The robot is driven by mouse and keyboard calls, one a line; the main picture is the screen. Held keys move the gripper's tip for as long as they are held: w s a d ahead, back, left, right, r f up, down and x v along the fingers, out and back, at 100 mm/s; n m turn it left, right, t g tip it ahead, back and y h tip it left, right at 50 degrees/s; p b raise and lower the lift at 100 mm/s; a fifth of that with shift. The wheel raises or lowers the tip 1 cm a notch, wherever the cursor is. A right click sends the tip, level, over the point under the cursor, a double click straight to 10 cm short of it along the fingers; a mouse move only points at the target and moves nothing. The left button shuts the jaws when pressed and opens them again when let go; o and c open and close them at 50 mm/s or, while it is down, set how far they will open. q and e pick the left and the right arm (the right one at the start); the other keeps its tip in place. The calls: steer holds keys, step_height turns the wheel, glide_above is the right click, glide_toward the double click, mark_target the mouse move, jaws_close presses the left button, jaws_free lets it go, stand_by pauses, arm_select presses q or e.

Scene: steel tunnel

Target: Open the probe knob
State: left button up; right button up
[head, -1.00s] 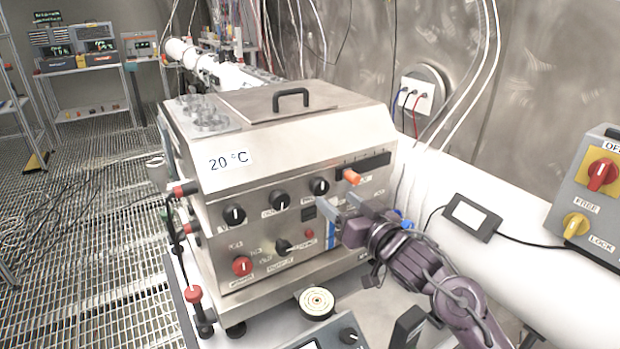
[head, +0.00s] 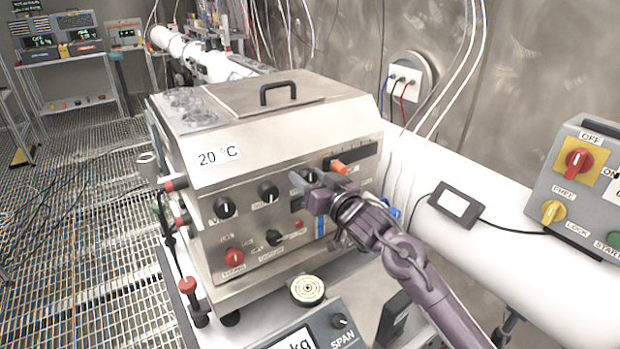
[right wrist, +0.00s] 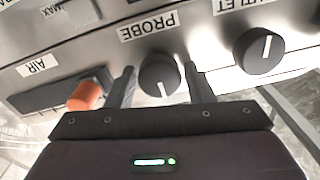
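The probe knob (right wrist: 158,75) is a round black knob with a white pointer line, under an upside-down PROBE label (right wrist: 147,27) in the right wrist view. In the head view the knob (head: 314,174) is partly hidden by my right gripper. My right gripper (head: 309,184) is at the front panel of the steel box (head: 290,140). In the right wrist view its two fingers stand open, one on each side of the knob, with small gaps showing. The pointer line points toward the gripper's palm. My left gripper is not in view.
An orange lever (head: 338,167) labelled AIR sits close to one finger, and the OUTLET knob (right wrist: 259,50) is on the other side. More knobs, such as a red one (head: 234,257), are lower on the panel. A scale (head: 310,333) stands in front of the box.

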steer(key=c, duration=0.7)
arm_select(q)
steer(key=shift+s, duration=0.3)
